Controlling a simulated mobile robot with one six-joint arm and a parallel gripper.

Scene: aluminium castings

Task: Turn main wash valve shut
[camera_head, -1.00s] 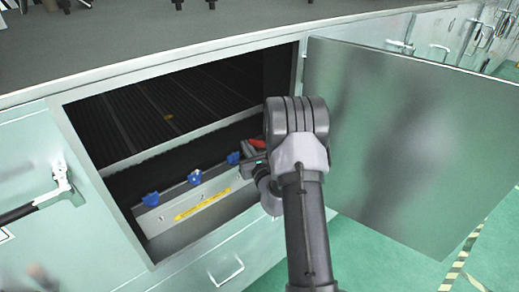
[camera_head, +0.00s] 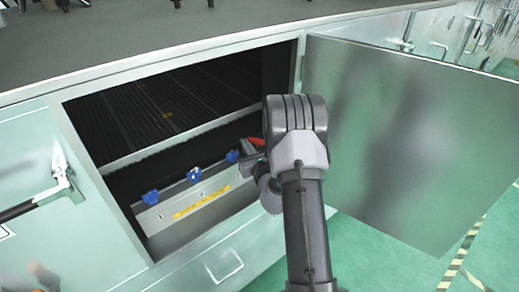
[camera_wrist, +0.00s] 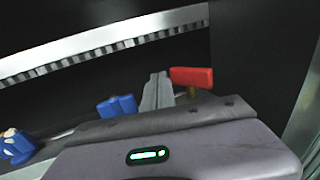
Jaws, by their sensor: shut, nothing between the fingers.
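A red valve handle (camera_wrist: 191,76) on a brass-coloured stem stands inside the open cabinet. It lies roughly level, just right of my gripper's fingertips in the wrist view. In the head view only a small red part (camera_head: 258,142) shows beside my arm. My gripper (camera_wrist: 158,82) is shut and empty, its fingers beside the handle's left end. I cannot tell whether they touch it. Which valve is the main wash valve cannot be read from any label.
Blue valve handles (camera_head: 195,175) line the panel left of the red one; one (camera_wrist: 118,106) is close left of my fingers. A yellow label (camera_head: 202,204) is on the panel front. The cabinet door (camera_head: 410,140) stands open at right. A ribbed rack (camera_head: 165,115) lies behind.

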